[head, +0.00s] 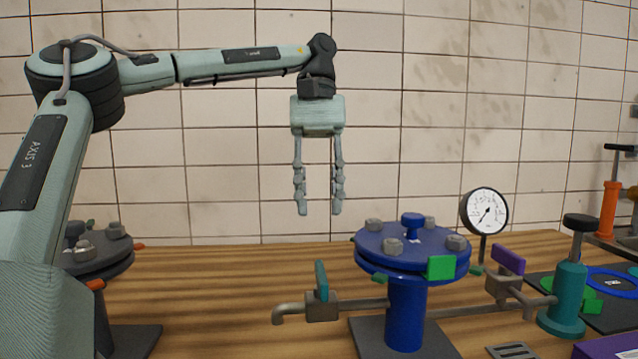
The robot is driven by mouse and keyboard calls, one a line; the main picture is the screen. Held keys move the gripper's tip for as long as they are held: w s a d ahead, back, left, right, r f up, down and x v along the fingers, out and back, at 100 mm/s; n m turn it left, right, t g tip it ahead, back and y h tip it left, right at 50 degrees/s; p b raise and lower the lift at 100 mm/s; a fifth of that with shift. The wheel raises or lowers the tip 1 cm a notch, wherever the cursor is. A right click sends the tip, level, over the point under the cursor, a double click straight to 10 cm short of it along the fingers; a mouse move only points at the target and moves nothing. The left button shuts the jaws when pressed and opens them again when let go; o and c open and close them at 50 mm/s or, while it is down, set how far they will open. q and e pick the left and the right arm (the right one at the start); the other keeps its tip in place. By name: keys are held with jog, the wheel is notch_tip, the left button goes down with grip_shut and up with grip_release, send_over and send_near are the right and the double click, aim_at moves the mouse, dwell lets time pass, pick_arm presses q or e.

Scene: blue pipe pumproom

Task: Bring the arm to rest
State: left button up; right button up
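My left arm comes in from the left and reaches across the upper part of the head view. Its gripper (319,210) hangs with the fingers pointing straight down. The two fingers are apart with a clear gap between them, and nothing is held. It appears up and to the left of the blue flanged pipe (405,310), touching nothing that I can see. My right gripper is not in view.
The blue flange carries a green tag (441,267) and several grey bolts. A pressure gauge (484,212), a teal-handled valve (321,282), a purple-handled valve (508,260) and a teal cylinder (563,300) stand around it. A dark grey flange (100,262) is partly behind my arm.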

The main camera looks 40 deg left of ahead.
pick_arm(q)
jog(key=shift+v, duration=1.15)
jog(key=shift+f, duration=0.1)
